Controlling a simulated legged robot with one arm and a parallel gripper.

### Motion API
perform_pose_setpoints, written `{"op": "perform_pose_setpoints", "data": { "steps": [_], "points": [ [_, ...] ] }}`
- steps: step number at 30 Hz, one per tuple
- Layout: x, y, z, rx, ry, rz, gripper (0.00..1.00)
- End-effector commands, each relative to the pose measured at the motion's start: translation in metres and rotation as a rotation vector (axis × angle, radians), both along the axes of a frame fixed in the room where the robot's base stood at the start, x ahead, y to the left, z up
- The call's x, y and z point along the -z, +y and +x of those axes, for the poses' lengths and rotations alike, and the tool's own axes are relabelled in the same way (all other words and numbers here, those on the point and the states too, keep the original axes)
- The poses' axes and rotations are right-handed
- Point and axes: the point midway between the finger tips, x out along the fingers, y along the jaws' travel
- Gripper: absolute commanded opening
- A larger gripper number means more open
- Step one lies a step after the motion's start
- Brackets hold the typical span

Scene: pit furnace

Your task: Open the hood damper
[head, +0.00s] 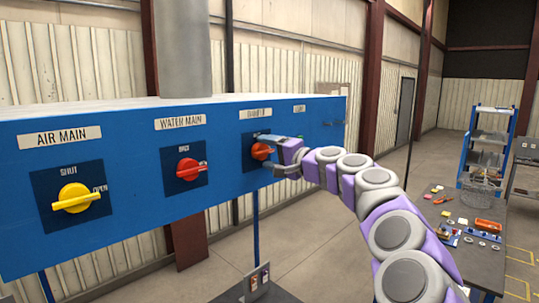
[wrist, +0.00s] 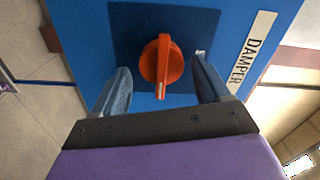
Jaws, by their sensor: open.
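The damper knob is an orange-red rotary handle (wrist: 161,62) on a dark blue square plate (wrist: 135,20), beside a white DAMPER label (wrist: 252,48). In the head view the damper knob (head: 261,151) is the third from the left on the blue panel (head: 225,190), partly covered by my gripper. My gripper (wrist: 160,88) is open, with one finger on each side of the knob. A gap shows between each finger and the knob in the wrist view. My gripper (head: 283,154) also shows at the panel in the head view.
A yellow AIR MAIN knob (head: 76,198) and a red WATER MAIN knob (head: 188,169) are on the same panel to the left. A vertical grey pipe (head: 183,50) rises behind the panel. A cluttered table (head: 482,254) stands at the right.

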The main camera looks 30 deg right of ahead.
Motion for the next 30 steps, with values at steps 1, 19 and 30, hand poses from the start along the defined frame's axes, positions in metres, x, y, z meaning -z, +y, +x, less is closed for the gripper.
{"op": "perform_pose_setpoints", "data": {
  "steps": [1, 19, 30],
  "points": [
    [0.000, -0.002, -0.004, 0.001, -0.001, 0.000, 0.75],
    [0.003, -0.048, -0.115, 0.004, -0.001, 0.003, 0.75],
    [0.003, -0.062, -0.155, 0.000, 0.002, 0.003, 0.75]
  ]
}}
